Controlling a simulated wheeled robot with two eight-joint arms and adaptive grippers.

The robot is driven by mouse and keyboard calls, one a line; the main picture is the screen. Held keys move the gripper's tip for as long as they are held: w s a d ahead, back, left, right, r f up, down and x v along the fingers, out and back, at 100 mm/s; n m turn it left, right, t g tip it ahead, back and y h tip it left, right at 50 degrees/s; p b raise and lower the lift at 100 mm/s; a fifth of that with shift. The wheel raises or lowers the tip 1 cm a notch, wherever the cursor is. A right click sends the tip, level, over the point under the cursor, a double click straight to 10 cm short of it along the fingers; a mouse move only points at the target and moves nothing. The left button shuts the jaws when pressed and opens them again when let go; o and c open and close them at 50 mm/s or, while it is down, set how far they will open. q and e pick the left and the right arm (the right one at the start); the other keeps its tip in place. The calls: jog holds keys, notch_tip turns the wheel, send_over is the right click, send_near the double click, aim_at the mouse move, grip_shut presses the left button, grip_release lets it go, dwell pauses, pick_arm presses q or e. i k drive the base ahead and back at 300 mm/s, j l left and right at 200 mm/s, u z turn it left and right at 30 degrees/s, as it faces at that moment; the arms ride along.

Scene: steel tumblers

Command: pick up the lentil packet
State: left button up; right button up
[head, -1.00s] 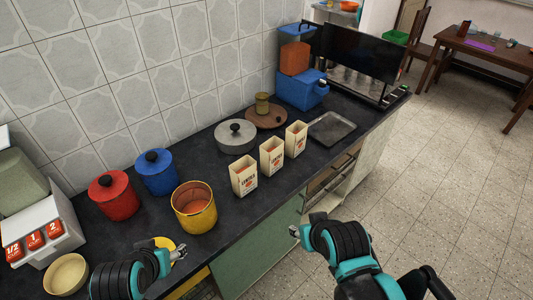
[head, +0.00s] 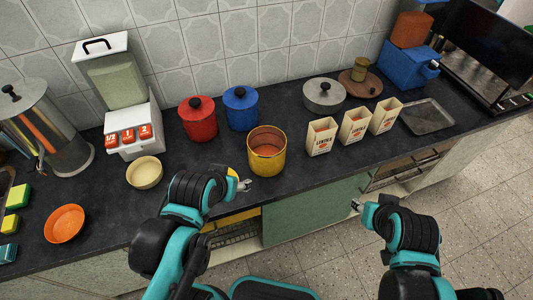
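Three cream packets with red and dark print stand upright in a row on the dark counter: a left one (head: 320,136), a middle one (head: 354,125) and a right one (head: 385,116). Their print looks like "LENTILS", but it is small. My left gripper (head: 245,185) is over the counter's front edge, in front of the yellow pot and left of the packets, touching none of them. My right gripper (head: 355,205) is in front of the counter, below the packets and apart from them. Both grippers are too small to show whether they are open.
A yellow pot (head: 266,155) with reddish contents stands left of the packets. Behind are a red canister (head: 198,123), a blue canister (head: 240,112) and a lidded grey pot (head: 324,98). A dark tray (head: 426,118) lies right of the packets. A cream bowl (head: 145,173) is at left.

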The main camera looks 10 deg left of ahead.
aim_at(386, 112)
jog(key=i+l, duration=0.15)
jog(key=l, duration=0.25)
jog(key=i+l+z, duration=0.1)
jog(key=l, duration=0.3)
jog(key=i+l, duration=0.25)
jog(key=k+l+z, duration=0.05)
jog(key=l, duration=0.05)
